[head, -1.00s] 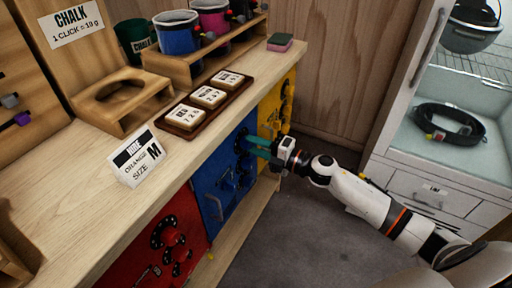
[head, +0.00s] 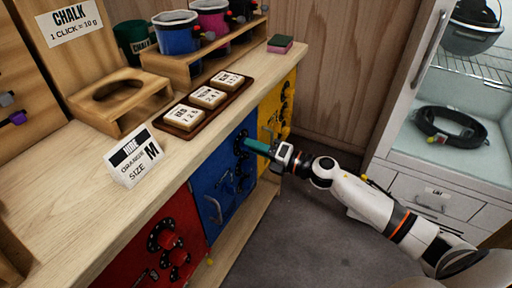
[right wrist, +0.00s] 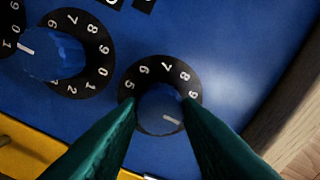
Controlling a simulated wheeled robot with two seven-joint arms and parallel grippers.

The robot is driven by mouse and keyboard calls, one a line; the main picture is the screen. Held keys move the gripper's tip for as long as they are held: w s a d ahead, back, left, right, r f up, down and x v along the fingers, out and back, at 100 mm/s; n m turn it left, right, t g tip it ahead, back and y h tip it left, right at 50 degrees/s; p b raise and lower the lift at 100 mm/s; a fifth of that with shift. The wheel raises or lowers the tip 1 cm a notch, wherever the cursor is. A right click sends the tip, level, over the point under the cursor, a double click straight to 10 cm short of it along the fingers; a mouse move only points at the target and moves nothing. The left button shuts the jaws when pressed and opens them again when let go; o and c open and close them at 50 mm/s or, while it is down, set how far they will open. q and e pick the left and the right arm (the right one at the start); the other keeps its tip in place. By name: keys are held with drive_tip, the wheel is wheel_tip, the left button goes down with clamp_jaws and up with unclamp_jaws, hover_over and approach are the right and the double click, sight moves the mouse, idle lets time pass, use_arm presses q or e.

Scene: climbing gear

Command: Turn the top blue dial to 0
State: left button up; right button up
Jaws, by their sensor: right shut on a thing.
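The blue panel (head: 210,190) is the middle one on the front of the bench. My right gripper (head: 245,142) reaches it from the right, with teal fingers closed on the top blue dial (right wrist: 160,108). In the right wrist view the fingers flank this knob. Its white mark points to the lower right, past the 9. The numeral there is hidden by a finger. My left gripper is not in view.
A red panel (head: 150,240) and a yellow panel (head: 278,100) flank the blue one. The bench top (head: 75,150) bears a tray (head: 222,105) with three tiles and a size card (head: 133,157). An open cabinet (head: 395,95) stands at the right.

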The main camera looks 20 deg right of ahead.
drive_tip(key=shift+f, duration=0.1)
drive_tip(key=o, duration=1)
drive_tip(key=shift+c, duration=0.2)
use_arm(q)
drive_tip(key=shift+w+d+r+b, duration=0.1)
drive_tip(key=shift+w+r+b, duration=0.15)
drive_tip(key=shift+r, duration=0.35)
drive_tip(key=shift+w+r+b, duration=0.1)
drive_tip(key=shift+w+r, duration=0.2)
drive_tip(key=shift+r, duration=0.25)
use_arm(e)
drive_tip(key=v, duration=1.2)
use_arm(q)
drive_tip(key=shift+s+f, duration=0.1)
